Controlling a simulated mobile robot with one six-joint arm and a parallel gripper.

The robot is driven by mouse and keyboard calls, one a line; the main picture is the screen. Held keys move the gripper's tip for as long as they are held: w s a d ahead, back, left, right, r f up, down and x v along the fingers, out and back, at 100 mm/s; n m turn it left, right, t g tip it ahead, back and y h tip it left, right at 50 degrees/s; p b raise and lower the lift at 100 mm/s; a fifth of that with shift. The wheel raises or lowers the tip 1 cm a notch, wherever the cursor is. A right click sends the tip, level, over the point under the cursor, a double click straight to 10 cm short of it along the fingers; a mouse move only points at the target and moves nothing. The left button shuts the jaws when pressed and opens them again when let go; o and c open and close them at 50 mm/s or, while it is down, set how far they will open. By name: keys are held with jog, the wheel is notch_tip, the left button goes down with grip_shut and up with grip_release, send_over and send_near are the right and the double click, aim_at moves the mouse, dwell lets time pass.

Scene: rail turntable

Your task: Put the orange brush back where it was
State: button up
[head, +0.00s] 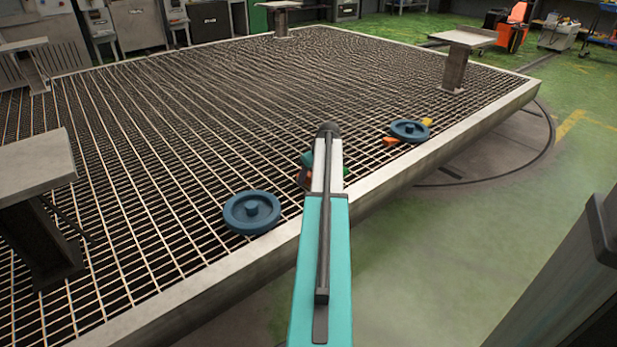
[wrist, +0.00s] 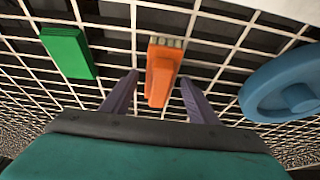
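The orange brush (wrist: 162,72) lies on the grating in the wrist view, with a pale bristle strip at its far end. My gripper (wrist: 159,78) is open, its two purple fingers apart on either side of the brush's near part. I cannot tell whether they touch it. A green block (wrist: 68,53) lies to the left of the brush and a blue round disc (wrist: 285,88) to its right.
In the head view, a blue knobbed disc (head: 252,212) lies near the turntable's pale rim (head: 205,297). Another blue disc (head: 410,130) lies farther right, beside an orange piece (head: 391,140) and a yellow piece (head: 427,121). Pedestals (head: 455,65) stand on the grating, whose middle is clear.

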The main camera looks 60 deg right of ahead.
jog(key=shift+r, duration=0.1)
jog(key=p+v, duration=0.4)
jog(key=v, duration=0.8)
dwell(0.8)
jog(key=shift+r, duration=0.2)
